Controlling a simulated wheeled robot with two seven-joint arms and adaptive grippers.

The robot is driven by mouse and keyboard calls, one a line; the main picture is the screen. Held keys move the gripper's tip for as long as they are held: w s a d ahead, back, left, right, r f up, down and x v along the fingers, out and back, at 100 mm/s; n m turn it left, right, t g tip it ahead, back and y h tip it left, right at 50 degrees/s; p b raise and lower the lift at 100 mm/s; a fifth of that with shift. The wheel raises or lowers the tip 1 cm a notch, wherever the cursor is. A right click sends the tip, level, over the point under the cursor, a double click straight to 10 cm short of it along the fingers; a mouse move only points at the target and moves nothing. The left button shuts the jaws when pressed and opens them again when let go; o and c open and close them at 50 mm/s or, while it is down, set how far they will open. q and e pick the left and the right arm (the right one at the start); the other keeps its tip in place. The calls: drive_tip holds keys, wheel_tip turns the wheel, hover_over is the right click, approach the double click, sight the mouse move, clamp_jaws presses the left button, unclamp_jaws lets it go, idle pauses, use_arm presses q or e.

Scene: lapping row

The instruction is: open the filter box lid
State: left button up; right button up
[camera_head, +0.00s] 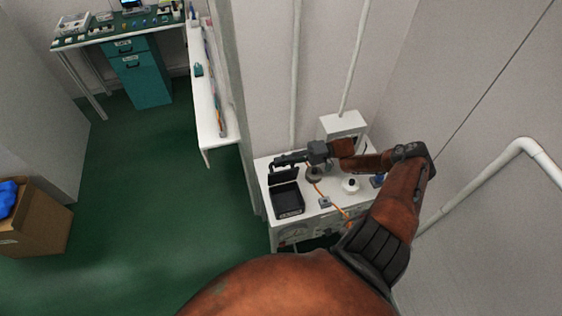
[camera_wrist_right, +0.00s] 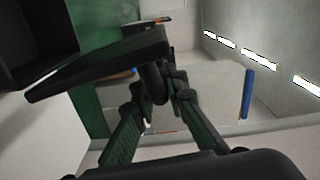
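The black filter box (camera_head: 289,201) sits on the white bench, its dark inside showing. Its black lid (camera_head: 283,177) stands raised at the box's back edge. In the right wrist view the lid (camera_wrist_right: 95,68) is a dark slab with a short round handle (camera_wrist_right: 153,84). My right gripper (camera_head: 278,162) is at the lid's upper edge. In the wrist view its fingers (camera_wrist_right: 158,92) lie on both sides of the handle and look shut on it; exact contact is hard to see. My left gripper is not in view.
The white bench (camera_head: 262,182) also bears a round grey item (camera_head: 313,174), a white item (camera_head: 350,185) and an orange cable (camera_head: 335,207). A white pipe (camera_head: 352,60) runs down the wall behind.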

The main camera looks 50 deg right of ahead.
drive_tip(key=o, duration=0.4)
drive_tip(key=v, duration=1.2)
idle(0.4)
